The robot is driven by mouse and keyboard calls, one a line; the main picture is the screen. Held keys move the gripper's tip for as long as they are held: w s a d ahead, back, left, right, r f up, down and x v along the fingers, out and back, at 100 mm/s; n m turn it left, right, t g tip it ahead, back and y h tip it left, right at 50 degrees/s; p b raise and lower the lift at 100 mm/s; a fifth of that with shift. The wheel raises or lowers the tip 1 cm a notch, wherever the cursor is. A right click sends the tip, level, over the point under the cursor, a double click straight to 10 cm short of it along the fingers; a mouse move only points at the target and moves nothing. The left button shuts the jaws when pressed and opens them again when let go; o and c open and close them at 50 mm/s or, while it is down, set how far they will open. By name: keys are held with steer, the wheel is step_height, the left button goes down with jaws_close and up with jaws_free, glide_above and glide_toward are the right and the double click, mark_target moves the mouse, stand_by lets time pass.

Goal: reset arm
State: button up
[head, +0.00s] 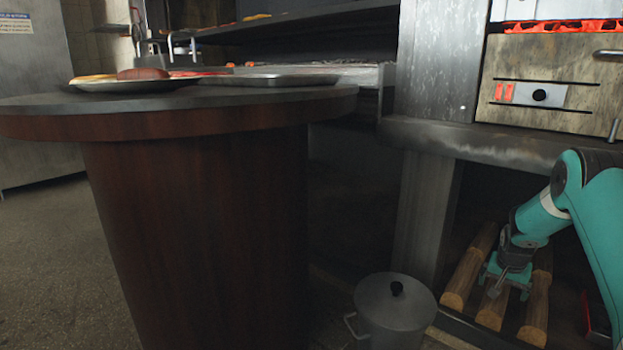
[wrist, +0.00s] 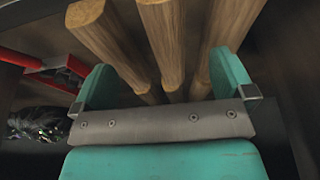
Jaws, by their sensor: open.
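My gripper (head: 507,275) is at the lower right in the head view, low under the grill's ledge, in front of the wooden logs. In the wrist view my gripper (wrist: 165,88) shows two teal fingers spread apart with a grey plate between their bases. It is open and holds nothing that I can see. Several round wooden logs (wrist: 165,45) lie side by side beyond and between the fingers. The logs (head: 465,280) also show in the head view, lying on the floor of the lower bay. I cannot tell whether a finger touches a log.
A metal pot with a lid (head: 395,305) stands on the floor left of the logs. A round wooden table (head: 200,200) with a food plate (head: 135,85) fills the left. The grill ledge (head: 480,143) hangs above my gripper. A red-handled object (wrist: 50,65) lies beside the logs.

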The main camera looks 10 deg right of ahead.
steer(key=s+a+r+n+y+p, duration=0.2)
steer(key=a+r+n+y+p, duration=0.35)
steer(key=a+r, duration=2.1)
steer(key=s+a+r+n+p, duration=0.55)
steer(key=s+a+r, duration=0.35)
steer(key=s+a, duration=0.3)
steer(key=s+a+r+n+g+p, duration=0.1)
steer(key=s+a+r+n, duration=0.15)
steer(key=s, duration=0.35)
steer(key=s+a+r+n+y+p, duration=0.1)
steer(key=s+a+r, duration=0.15)
steer(key=s, duration=0.35)
steer(key=s+a+r+n+g+p, duration=0.1)
steer(key=s+a+r+n, duration=0.1)
steer(key=s+a, duration=0.3)
step_height(320, 180, up, 38)
steer(key=s+d+p, duration=0.1)
steer(key=p, duration=3.6)
steer(key=shift+s+d+f+p, duration=0.15)
steer(key=shift+s+f+p, duration=0.1)
steer(key=shift+s+p, duration=0.05)
steer(key=shift+c, duration=0.5)
